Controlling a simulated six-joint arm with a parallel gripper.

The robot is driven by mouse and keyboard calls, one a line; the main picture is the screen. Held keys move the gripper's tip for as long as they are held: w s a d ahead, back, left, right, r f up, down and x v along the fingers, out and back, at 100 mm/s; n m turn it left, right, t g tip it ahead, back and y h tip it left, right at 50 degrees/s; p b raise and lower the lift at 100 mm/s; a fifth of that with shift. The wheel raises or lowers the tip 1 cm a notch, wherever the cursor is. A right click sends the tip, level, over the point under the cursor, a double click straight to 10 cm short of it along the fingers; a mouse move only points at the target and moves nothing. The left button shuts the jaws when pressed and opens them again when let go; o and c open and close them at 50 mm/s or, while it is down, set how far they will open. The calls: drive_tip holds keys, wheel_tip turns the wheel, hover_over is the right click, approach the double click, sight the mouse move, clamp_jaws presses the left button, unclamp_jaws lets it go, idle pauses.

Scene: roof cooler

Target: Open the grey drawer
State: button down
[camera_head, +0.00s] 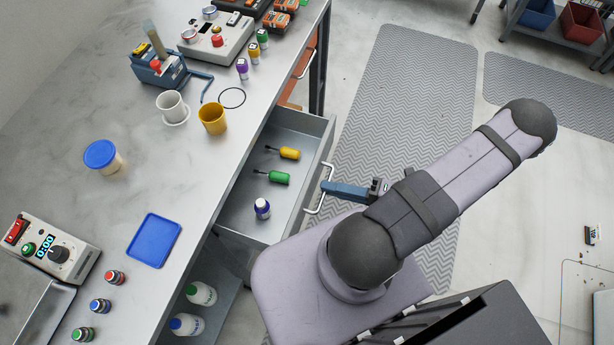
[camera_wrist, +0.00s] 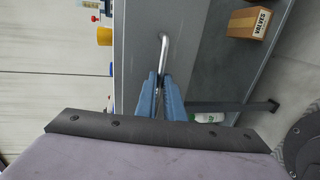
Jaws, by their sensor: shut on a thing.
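The grey drawer (camera_head: 238,218) is pulled out from under the workbench in the head view. My gripper (camera_head: 325,188), with blue fingers, is at the handle. In the wrist view my gripper (camera_wrist: 160,78) is shut on the handle, with the fingers on both sides of its bar.
The workbench top (camera_head: 200,215) carries a blue tray (camera_head: 154,240), a yellow cup (camera_head: 212,118) and a white cup (camera_head: 172,106). White bottles (camera_head: 200,293) stand on the shelf below. A cardboard box (camera_wrist: 249,22) is near the drawer in the wrist view. Floor mats (camera_head: 410,80) lie clear to the right.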

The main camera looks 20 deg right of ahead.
drive_tip(key=f+v, duration=0.2)
drive_tip(key=v, duration=0.8)
drive_tip(key=shift+s+d, duration=0.2)
drive_tip(key=shift+s, duration=0.05)
drive_tip(key=c, duration=1.9)
unclamp_jaws()
drive_tip(key=shift+o, duration=0.2)
drive_tip(key=b+v, duration=0.2)
drive_tip(key=v, duration=0.5)
drive_tip(key=shift+b, duration=0.3)
drive_tip(key=shift+d, duration=0.15)
